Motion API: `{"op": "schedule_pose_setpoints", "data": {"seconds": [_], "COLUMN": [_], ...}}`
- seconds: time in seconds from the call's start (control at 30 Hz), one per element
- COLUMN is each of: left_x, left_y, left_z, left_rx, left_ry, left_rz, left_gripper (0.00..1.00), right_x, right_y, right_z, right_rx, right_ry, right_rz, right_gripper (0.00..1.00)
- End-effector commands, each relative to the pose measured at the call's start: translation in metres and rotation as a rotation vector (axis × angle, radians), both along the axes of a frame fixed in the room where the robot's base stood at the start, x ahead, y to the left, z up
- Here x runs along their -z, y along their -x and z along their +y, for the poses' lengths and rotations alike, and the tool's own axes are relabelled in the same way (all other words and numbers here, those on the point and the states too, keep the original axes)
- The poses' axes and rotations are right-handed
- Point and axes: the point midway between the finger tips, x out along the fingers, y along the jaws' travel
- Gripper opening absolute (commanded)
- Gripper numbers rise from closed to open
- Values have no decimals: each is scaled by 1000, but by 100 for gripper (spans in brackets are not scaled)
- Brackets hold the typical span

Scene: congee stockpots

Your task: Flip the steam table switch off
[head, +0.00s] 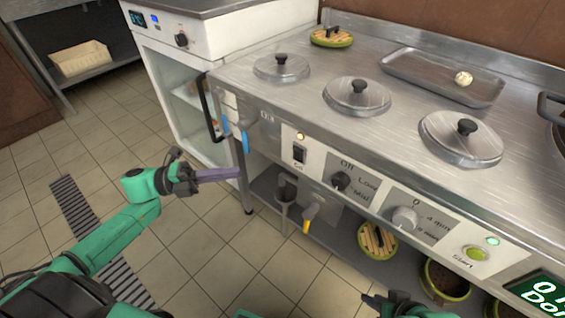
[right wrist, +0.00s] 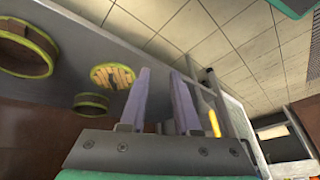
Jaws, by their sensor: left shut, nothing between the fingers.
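The black rocker switch (head: 299,153) sits on a pale plate on the front panel of the steel steam table (head: 250,82). An amber lamp (head: 300,136) glows just above it. My left gripper (head: 238,173) is shut and empty, its purple fingers pointing right, in front of the panel, left of and a little below the switch in the head view, apart from it. My right gripper (right wrist: 162,72) is open and empty in the right wrist view; its fingers are not clearly seen in the head view. The switch's rocker position is too small to tell.

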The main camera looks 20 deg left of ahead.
Motion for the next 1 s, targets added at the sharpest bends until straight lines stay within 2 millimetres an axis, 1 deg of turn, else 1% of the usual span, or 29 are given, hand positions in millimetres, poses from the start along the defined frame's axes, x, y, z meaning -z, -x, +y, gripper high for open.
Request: {"op": "schedule_pose_setpoints", "data": {"seconds": [0.13,0.23,0.63,0.7,0.8,0.9,1.0], "left_x": [0,-1,-9,-10,-11,-13,-13], "left_y": [-2,-8,-42,-56,-69,-75,-77], "left_z": [-5,-17,-95,-98,-102,-105,-106], "left_rx": [-1,-1,-4,-6,-6,-6,-5], "left_ry": [3,5,5,5,3,4,4], "left_rz": [1,0,-2,-3,-1,2,4], "left_gripper": [0,0,0,0,0,0,0], "right_x": [1,4,21,26,28,29,29], "right_y": [-1,-3,-14,-17,-20,-21,-21], "right_z": [1,4,28,36,43,47,48], "right_rx": [0,-2,-10,-11,-9,-6,-6], "right_ry": [-3,-14,-94,-122,-150,-165,-170], "right_rz": [-5,-22,-138,-174,-212,-234,-241], "right_gripper": [31,31,31,31,31,31,31]}}
